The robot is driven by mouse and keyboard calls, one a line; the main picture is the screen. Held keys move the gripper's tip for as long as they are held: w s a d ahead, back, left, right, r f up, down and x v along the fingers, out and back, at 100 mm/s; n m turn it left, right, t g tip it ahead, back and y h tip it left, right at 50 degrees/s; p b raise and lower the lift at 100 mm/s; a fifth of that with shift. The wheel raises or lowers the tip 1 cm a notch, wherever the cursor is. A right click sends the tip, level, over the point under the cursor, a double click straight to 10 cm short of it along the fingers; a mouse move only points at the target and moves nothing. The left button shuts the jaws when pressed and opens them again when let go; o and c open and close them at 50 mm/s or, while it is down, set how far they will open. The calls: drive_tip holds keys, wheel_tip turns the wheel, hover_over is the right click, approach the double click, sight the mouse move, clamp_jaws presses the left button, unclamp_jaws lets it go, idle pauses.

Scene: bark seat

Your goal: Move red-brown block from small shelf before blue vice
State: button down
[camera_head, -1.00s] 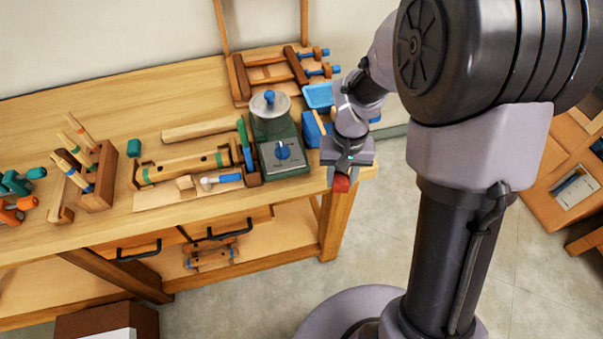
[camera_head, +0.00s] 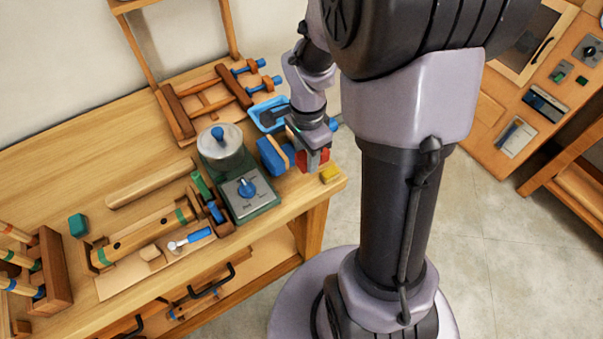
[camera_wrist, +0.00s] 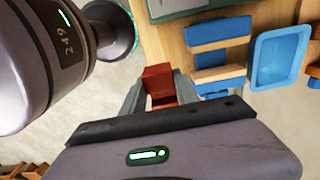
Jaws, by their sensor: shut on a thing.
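My gripper (camera_head: 312,157) is shut on the red-brown block (camera_wrist: 158,80), with a finger on either side of it. In the head view the red-brown block (camera_head: 314,160) shows partly below the gripper, at the bench's right end. I cannot tell whether it touches the bench top. The blue vice (camera_head: 272,156), with a wooden jaw, stands just left of the gripper. In the wrist view the blue vice (camera_wrist: 220,32) is right of and above the block, apart from it.
A green scale (camera_head: 246,190) stands left of the vice. A low wooden shelf (camera_head: 580,185) stands at the far right.

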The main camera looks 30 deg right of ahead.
drive_tip(key=f, duration=0.2)
drive_tip(key=f+b, duration=0.1)
drive_tip(key=f, duration=0.2)
drive_tip(key=f+b, duration=0.1)
drive_tip(key=f, duration=0.1)
drive_tip(key=shift+s+f, duration=0.3)
drive_tip(key=shift+f, duration=0.05)
drive_tip(key=shift+b, duration=0.35)
drive_tip(key=shift+f+b, duration=0.3)
drive_tip(key=shift+f, duration=0.1)
drive_tip(key=c, duration=0.9)
unclamp_jaws()
